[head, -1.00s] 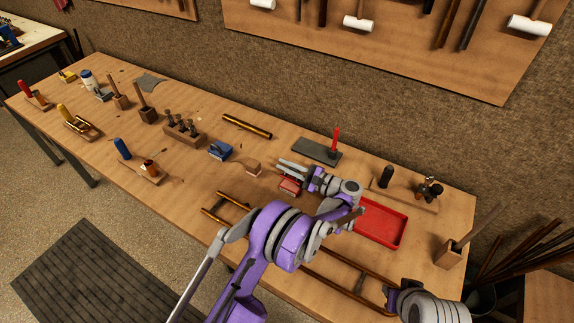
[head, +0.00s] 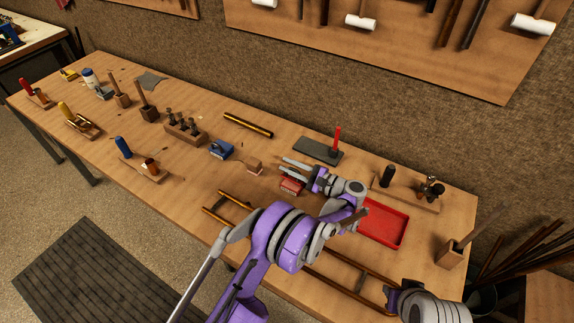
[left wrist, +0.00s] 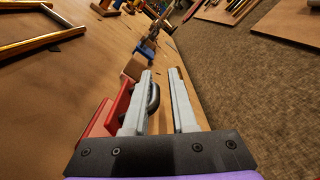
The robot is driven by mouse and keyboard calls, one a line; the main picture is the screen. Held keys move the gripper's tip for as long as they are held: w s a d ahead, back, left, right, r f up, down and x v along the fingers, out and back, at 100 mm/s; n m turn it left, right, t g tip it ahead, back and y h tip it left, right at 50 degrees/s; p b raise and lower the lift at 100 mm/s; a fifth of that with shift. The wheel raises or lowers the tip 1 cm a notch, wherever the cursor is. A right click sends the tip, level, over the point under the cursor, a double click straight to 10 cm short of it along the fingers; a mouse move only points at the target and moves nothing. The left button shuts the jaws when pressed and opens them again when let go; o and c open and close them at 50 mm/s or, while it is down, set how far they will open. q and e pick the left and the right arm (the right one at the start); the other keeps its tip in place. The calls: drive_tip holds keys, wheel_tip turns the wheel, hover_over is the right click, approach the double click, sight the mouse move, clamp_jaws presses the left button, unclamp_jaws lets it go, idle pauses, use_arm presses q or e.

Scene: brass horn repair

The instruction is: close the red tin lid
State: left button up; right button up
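The small red tin (head: 291,187) sits on the workbench, just in front of my left gripper (head: 295,167). In the left wrist view the red tin (left wrist: 100,121) is at the left, partly hidden by the left finger. A taller red panel, which looks like its raised lid (left wrist: 122,98), stands right beside that finger; I cannot tell if they touch. My left gripper (left wrist: 163,80) is open, with a visible gap between its fingers. A dark curved loop (left wrist: 154,98) shows beside the left finger's inner side.
A red tray (head: 384,226) lies right of my left arm. A dark slab with a red-handled tool (head: 318,151) is behind the gripper. A wooden block brush (head: 254,166) and a blue tool (head: 221,149) lie to the left. Brass tubing (head: 230,204) lies in front.

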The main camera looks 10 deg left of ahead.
use_arm(q)
drive_tip(key=b+v, duration=0.1)
drive_tip(key=v, duration=0.9)
drive_tip(key=shift+r, duration=0.15)
drive_tip(key=w+a+r+m+t+h, duration=0.2)
drive_tip(key=w+r+m+t, duration=0.25)
drive_tip(key=r+m, duration=0.35)
drive_tip(key=w+a+r+m+t+h, duration=0.25)
drive_tip(key=r+m+t, duration=0.35)
drive_tip(key=r, duration=0.4)
wheel_tip(320, 180, up, 8)
drive_tip(key=s+d+m+t+h, duration=0.2)
drive_tip(key=m+t+h, duration=0.2)
drive_tip(key=m+h, duration=1.15)
drive_tip(key=s+a+f+m+g+y, duration=0.1)
drive_tip(key=s+a+f+m+g, duration=0.2)
drive_tip(key=s+m, duration=0.7)
drive_tip(key=s+a+f+m+g+y, duration=0.1)
drive_tip(key=s+a+f+m+g, duration=0.3)
drive_tip(key=s+f+m, duration=0.6)
drive_tip(key=s+a+f+m+g, duration=0.4)
drive_tip(key=s+f+m+g, duration=0.3)
drive_tip(key=s, duration=0.9)
wheel_tip(320, 180, down, 2)
drive_tip(key=m, duration=0.3)
drive_tip(key=shift+s+g+y, duration=0.3)
drive_tip(key=shift+g+y, duration=0.05)
drive_tip(key=shift+y, duration=0.05)
